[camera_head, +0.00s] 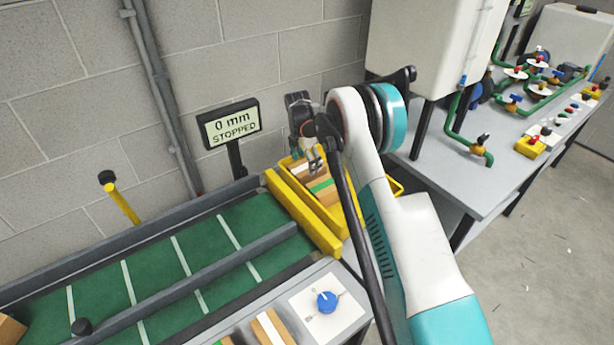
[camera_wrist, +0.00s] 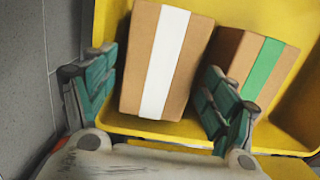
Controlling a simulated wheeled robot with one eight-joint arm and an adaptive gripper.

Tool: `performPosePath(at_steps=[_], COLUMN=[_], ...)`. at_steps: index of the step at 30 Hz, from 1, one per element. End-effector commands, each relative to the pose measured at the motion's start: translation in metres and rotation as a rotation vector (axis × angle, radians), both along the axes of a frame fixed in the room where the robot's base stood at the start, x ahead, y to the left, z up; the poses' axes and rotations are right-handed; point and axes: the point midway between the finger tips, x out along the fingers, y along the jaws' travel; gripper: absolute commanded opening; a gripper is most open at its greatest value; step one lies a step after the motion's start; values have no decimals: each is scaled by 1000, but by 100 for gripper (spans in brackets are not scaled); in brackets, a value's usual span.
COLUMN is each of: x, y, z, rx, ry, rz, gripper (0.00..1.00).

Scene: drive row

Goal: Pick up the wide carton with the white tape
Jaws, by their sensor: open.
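A brown carton with a white tape stripe (camera_wrist: 165,60) sits in a yellow bin (camera_wrist: 270,12), between my gripper's fingers in the wrist view. My gripper (camera_wrist: 160,75) is open, with one teal finger on each side of this carton. The right finger overlaps its lower right side in the picture; I cannot tell whether it touches. A carton with green tape (camera_wrist: 245,65) lies just right of it, partly behind the right finger. In the head view my gripper (camera_head: 311,160) hangs over the bin and hides part of the white-taped carton (camera_head: 298,168).
The green conveyor (camera_head: 150,265) is left of the bin, with a sign (camera_head: 229,125) reading "0 mm STOPPED". Another white-taped carton (camera_head: 262,332) lies near a blue knob (camera_head: 326,301). A block wall stands behind. A table with green pipes (camera_head: 480,150) is at right.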

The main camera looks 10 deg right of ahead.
Motion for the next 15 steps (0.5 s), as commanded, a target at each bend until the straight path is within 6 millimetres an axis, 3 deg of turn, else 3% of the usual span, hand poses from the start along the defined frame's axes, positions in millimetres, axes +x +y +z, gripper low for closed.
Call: performPosePath(at_steps=[1,6,13,15], x=[0,1,1,1], y=[-1,-4,-4,-4], z=[-12,-33,-34,-33], rx=[0,0,0,0], ry=[0,0,-1,-1], rz=[-1,-1,0,0], gripper=[78,78,78,65])
